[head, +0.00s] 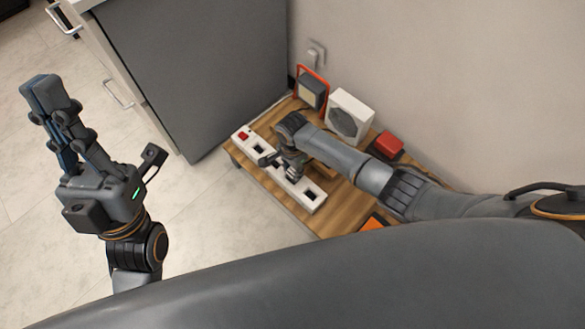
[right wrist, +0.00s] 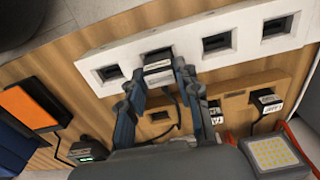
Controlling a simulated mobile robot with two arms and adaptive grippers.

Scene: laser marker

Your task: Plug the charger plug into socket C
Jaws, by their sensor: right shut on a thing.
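The white power strip (head: 306,199) lies on the low wooden table. In the right wrist view, the strip (right wrist: 188,58) shows several dark sockets in a row; no letters are readable. My right gripper (right wrist: 157,72) is shut on the charger plug (right wrist: 157,64), a small pale block with a dark cable. The plug is at the second socket from the left in that view; I cannot tell if it is seated or just above. In the head view my right gripper (head: 292,175) is over the strip, hiding the plug. My left gripper (head: 43,92) is raised over the floor, empty, fingers together.
A brown slotted holder (right wrist: 235,87) beside the strip bears another plug (right wrist: 266,100). A work lamp (head: 312,91), a white box (head: 349,117) and a red box (head: 389,145) stand near the wall. An orange-topped box (right wrist: 28,106) is at the other side. A grey cabinet (head: 200,65) borders the table.

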